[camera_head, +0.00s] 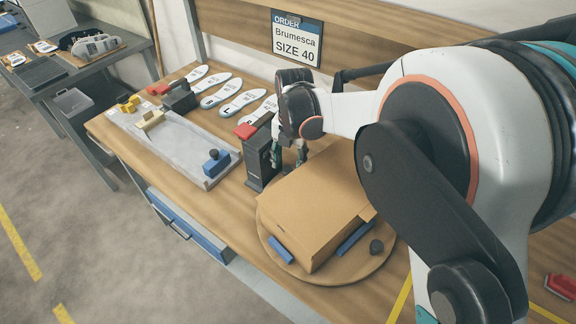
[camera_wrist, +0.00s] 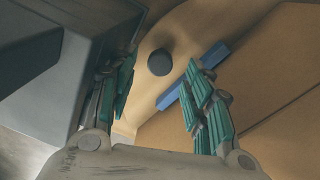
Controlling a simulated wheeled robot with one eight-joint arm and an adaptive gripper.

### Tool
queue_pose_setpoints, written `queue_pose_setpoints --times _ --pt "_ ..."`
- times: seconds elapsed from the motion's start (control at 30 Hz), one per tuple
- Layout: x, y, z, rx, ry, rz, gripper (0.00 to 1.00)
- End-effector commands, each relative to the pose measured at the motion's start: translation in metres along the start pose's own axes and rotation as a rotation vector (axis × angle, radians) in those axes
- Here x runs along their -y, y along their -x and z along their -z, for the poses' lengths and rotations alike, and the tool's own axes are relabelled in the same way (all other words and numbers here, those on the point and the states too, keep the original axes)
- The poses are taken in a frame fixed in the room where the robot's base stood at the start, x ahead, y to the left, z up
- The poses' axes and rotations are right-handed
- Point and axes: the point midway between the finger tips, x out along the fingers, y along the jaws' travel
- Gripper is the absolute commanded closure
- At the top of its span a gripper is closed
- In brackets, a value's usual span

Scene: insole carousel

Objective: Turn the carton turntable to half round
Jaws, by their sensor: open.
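The carton (camera_head: 318,196) is a brown closed box lying on the round wooden turntable (camera_head: 273,233). Blue blocks (camera_head: 281,250) sit along its sides, and a dark round knob (camera_head: 376,246) stands near the turntable's front right edge. My gripper (camera_head: 288,156) is open and empty, pointing down at the carton's far left corner, beside a dark stand. In the wrist view a dark knob (camera_wrist: 159,62) lies ahead between the open fingers (camera_wrist: 160,78), apart from both, with a blue block (camera_wrist: 194,76) partly behind the right finger. I cannot tell if both views show the same knob.
The dark stand (camera_head: 259,160) with a red top is close left of my gripper; its side fills the wrist view's left (camera_wrist: 70,70). A grey tray (camera_head: 180,146) and several insoles (camera_head: 243,103) lie farther left. An order sign (camera_head: 297,38) hangs behind.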

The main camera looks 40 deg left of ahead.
Motion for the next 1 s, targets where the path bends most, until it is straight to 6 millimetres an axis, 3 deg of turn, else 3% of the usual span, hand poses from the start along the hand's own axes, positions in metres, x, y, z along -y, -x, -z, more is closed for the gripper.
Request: queue_pose_setpoints --times 0.2,0.4,0.83,1.0 --pt "0.000 0.046 0.000 0.000 0.000 0.000 0.54" --pt "0.000 0.075 0.000 0.000 0.000 0.000 0.54" --pt "0.000 0.087 0.000 0.000 0.000 0.000 0.54" --pt "0.005 0.087 -0.003 0.004 -0.044 0.001 0.90"
